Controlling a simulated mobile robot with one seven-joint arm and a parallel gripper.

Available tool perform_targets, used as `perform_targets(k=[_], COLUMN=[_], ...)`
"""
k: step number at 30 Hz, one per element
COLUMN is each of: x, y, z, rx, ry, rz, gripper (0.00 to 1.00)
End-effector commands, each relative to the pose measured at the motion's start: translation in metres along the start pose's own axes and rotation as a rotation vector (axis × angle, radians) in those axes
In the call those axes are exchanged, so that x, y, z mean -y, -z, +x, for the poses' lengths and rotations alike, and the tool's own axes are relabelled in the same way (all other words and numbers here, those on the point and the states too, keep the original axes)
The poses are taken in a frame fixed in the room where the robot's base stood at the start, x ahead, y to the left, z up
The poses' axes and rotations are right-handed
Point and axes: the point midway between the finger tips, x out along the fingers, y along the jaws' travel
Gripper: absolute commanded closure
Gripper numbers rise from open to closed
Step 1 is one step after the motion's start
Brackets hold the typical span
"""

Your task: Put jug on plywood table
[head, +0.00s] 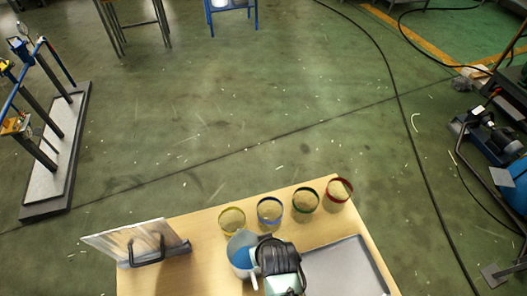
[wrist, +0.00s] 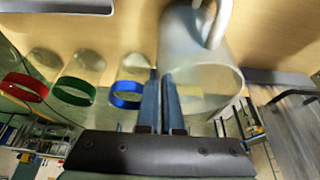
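The clear, grey-tinted jug (head: 242,249) is at the front of the plywood table (head: 205,270), with a bluish patch inside and its pale handle toward me. In the wrist view the jug (wrist: 205,65) is large, its handle at the top and its round mouth toward the camera. My gripper (wrist: 160,78) is at the jug's side wall, its two blue-grey fingers close together with the wall's edge between them. My gripper also covers the jug's right side in the head view (head: 257,256). I cannot tell whether the jug's base touches the table.
Yellow-rimmed (head: 231,221), blue-rimmed (head: 269,210), green-rimmed (head: 305,200) and red-rimmed (head: 339,190) cups stand close behind the jug. A grey tray (head: 345,267) lies right, and a panel with a black handle (head: 135,243) left. Bare plywood shows between panel and jug.

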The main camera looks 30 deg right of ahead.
Motion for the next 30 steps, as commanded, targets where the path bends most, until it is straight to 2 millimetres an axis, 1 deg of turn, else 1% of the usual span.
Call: perform_targets(k=[2,3,7,15,20,23,30], x=[0.0,0.0,0.0,0.0,0.0,0.0,0.0], y=[-0.001,-0.001,-0.001,-0.001,0.0,0.001,0.001], z=[0.003,0.002,0.002,0.002,-0.006,-0.018,-0.061], rx=[-0.002,0.0,0.001,0.001,0.001,-0.001,-0.002], ry=[0.0,0.0,0.0,0.0,0.0,0.0,0.0], rz=[0.0,0.0,0.0,0.0,0.0,0.0,-0.001], gripper=[1.0,0.9,0.67,0.67,0.67,0.67,0.67])
